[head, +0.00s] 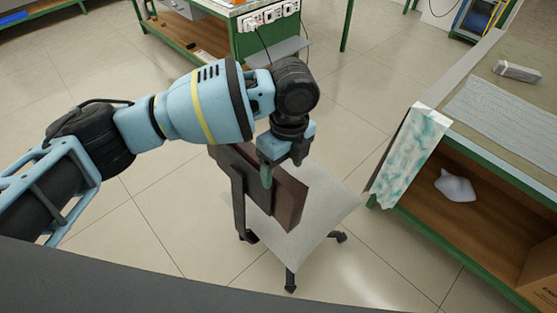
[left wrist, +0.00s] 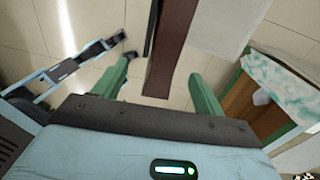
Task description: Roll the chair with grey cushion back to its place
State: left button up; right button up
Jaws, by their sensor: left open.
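The chair has a pale grey seat cushion (head: 325,205), a brown backrest (head: 291,205) and a dark base with casters on the tiled floor. My left gripper (head: 283,168) is above the backrest's top edge and hides part of it. In the left wrist view, the brown backrest (left wrist: 172,45) runs between the two open green fingers (left wrist: 162,70), with a gap on each side. The grey cushion also shows there (left wrist: 220,25). My right gripper is not in view.
A green-framed workbench (head: 400,212) with a wooden lower shelf stands right of the chair, a teal-stained cloth (head: 412,150) over its corner. A white crumpled thing (head: 456,186) lies on the shelf. Another green bench (head: 252,42) stands behind. Open floor surrounds the chair's left and front.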

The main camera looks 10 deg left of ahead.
aim_at(281, 189)
pick_arm(q)
jog(key=shift+s+d, duration=0.1)
jog(key=shift+f, duration=0.2)
jog(key=shift+s+a+f, duration=0.1)
jog(key=shift+s+f, duration=0.05)
jog(key=shift+f, duration=1.7)
jog(key=shift+s+a+f, duration=0.1)
jog(key=shift+f, duration=1.75)
jog(key=shift+c, duration=0.4)
grip_shut()
